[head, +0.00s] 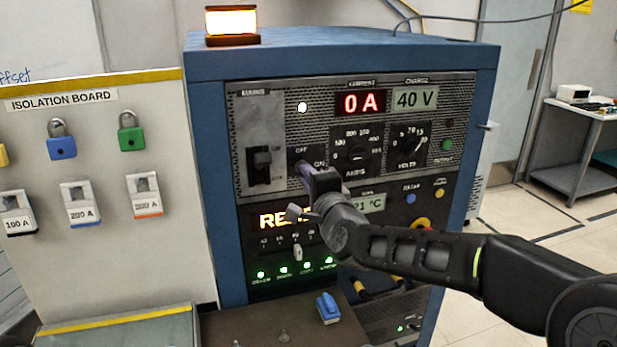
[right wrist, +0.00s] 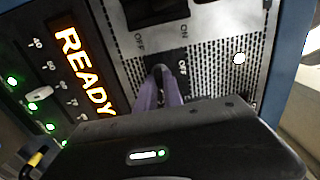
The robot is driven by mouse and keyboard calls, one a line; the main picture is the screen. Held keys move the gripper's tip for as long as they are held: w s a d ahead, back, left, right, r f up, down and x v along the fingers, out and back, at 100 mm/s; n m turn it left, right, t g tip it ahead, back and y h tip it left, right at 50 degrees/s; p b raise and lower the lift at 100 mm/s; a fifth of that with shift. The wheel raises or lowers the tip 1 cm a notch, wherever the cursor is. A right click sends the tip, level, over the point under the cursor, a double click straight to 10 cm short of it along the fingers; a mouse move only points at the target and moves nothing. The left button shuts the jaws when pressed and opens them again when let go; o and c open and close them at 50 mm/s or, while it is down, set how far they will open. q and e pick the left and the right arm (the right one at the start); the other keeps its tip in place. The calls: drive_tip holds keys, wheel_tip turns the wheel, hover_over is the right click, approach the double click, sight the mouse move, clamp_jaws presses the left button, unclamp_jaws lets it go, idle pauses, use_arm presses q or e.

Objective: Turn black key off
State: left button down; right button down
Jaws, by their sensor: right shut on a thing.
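The right gripper (head: 304,172) reaches the front panel of the blue cabinet from the right. Its fingers are shut on the black key at the key switch marked OFF and ON, just right of the mains lever. In the right wrist view the two purple-grey fingers close around the small dark key (right wrist: 158,71) beside the OFF label. The key is mostly hidden by the fingers, so its exact angle cannot be told. The left gripper is not in view.
The mains lever (head: 261,163) is close left of the gripper. The AMPS knob (head: 358,153) and VOLTS knob (head: 408,145) are to the right. The current display (head: 361,103) reads 0 A. A blue-handled item (head: 327,308) lies on the shelf below. The isolation board (head: 90,170) holds padlocks at left.

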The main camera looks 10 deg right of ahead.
drive_tip(key=shift+n, duration=0.3)
drive_tip(key=n, duration=1.7)
drive_tip(key=shift+n, duration=0.3)
drive_tip(key=c, duration=1.5)
unclamp_jaws()
drive_tip(key=shift+s, duration=0.1)
